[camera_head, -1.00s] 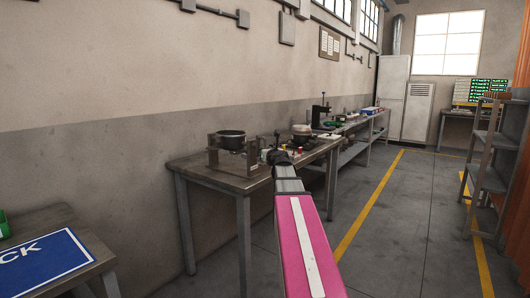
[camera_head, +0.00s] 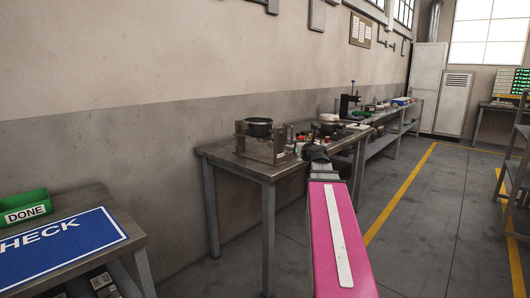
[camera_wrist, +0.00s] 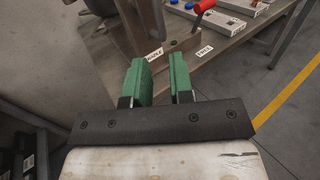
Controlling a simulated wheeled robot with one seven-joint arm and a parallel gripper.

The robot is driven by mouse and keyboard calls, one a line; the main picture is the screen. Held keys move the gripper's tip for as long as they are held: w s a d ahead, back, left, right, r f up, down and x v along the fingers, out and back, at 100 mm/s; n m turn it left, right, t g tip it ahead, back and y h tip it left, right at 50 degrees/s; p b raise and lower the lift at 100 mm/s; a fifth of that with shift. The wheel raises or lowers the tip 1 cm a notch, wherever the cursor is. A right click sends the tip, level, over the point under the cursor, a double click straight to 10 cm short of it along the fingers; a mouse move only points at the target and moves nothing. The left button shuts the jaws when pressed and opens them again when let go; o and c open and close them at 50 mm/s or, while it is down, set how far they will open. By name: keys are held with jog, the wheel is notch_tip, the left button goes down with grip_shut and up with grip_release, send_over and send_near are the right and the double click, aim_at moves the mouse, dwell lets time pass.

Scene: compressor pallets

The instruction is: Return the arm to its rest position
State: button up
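My arm, with a pink link, reaches forward in the head view toward the workbench (camera_head: 222,153). My gripper (camera_wrist: 161,75) shows in the wrist view with two green fingers. The fingers are apart with a gap between them, and nothing is held there. Beyond the fingertips is the edge of a bench (camera_wrist: 190,45) with small labels on it. In the head view the fingers are hidden behind my own arm.
A near table (camera_head: 125,262) at lower left holds a blue CHECK mat (camera_head: 70,242) and a green DONE bin (camera_head: 25,207). A black pot-like part (camera_head: 258,127) sits in a stand on the workbench. Open floor (camera_head: 425,225) with yellow lines lies to the right.

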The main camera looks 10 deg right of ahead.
jog(key=s+a+f+n+g+y, duration=0.2)
jog(key=a+f+n+g, duration=0.2)
jog(key=a+f+n, duration=0.65)
jog(key=s+a+f+n+g+y, duration=0.3)
jog(key=a+f+n, duration=0.4)
jog(key=f, duration=0.6)
jog(key=s+a+f+n+g+h, duration=0.2)
jog(key=s+f+n+g, duration=0.3)
jog(key=s+f+n, duration=0.3)
jog(key=s+a+f+n+g+h, duration=0.2)
jog(key=s+f+n+g, duration=0.3)
jog(key=s+f+n, duration=0.4)
notch_tip(320, 180, down, 2)
jog(key=shift+s+a+f+n+g+h, duration=0.25)
jog(key=shift+n+g+h, duration=0.2)
jog(key=shift+n, duration=0.4)
